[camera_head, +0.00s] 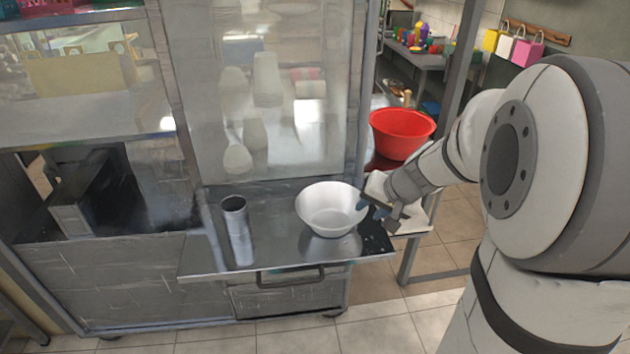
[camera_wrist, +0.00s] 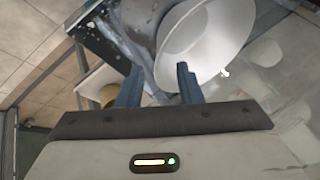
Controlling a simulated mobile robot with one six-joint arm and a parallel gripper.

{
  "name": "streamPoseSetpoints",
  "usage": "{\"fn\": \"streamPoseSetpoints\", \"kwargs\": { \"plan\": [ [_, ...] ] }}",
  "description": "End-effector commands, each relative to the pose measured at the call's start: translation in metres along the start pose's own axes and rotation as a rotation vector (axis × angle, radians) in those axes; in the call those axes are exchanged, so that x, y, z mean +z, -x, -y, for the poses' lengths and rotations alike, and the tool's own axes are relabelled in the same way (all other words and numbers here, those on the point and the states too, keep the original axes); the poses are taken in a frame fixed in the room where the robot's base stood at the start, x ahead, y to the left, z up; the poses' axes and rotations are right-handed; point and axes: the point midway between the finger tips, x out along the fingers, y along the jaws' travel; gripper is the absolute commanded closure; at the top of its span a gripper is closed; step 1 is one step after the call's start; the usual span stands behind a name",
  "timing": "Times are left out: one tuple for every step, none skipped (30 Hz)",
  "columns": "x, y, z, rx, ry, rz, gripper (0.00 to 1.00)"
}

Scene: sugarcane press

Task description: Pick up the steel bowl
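The steel bowl (camera_head: 331,208) looks pale and stands upright on the metal shelf (camera_head: 280,256) of the press. My gripper (camera_head: 378,207) is at the bowl's right side, close to its rim. In the wrist view the bowl (camera_wrist: 207,42) fills the upper middle. My gripper (camera_wrist: 159,82) shows there with its two blue-grey fingers apart. The right finger overlaps the bowl's near rim, and part of the rim shows in the gap. I cannot tell whether either finger touches the bowl.
A metal cylinder (camera_head: 238,230) stands upright on the shelf left of the bowl. A red basin (camera_head: 402,133) sits behind my gripper on the right. The press's clear panel (camera_head: 270,100) rises behind the bowl. A drawer handle (camera_head: 290,277) is below the shelf edge.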

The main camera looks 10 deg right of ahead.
Motion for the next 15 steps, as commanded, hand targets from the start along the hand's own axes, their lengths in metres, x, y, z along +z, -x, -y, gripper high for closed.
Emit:
{"fn": "streamPoseSetpoints", "kwargs": {
  "plan": [
    [-0.004,-0.004,-0.002,-0.001,-0.011,-0.005,0.68],
    [-0.005,-0.007,-0.003,-0.003,-0.015,-0.007,0.68],
    [-0.006,-0.011,-0.004,-0.003,-0.017,-0.008,0.68],
    [-0.006,-0.015,-0.004,-0.003,-0.018,-0.009,0.68],
    [-0.006,-0.018,-0.003,-0.003,-0.018,-0.009,0.68],
    [-0.005,-0.023,-0.003,-0.003,-0.016,-0.008,0.68],
    [-0.005,-0.026,-0.003,-0.003,-0.017,-0.008,0.68],
    [-0.006,-0.029,-0.003,-0.003,-0.017,-0.009,0.68],
    [-0.006,-0.032,-0.003,-0.002,-0.016,-0.009,0.68],
    [-0.005,-0.035,-0.003,-0.002,-0.016,-0.008,0.68],
    [-0.005,-0.038,-0.003,-0.003,-0.018,-0.007,0.68],
    [-0.005,-0.043,-0.003,-0.001,-0.017,-0.008,0.68],
    [-0.005,-0.048,-0.003,-0.002,-0.018,-0.007,0.68],
    [-0.005,-0.053,-0.003,-0.002,-0.018,-0.006,0.68],
    [-0.005,-0.058,-0.003,-0.002,-0.018,-0.007,0.68]
  ]
}}
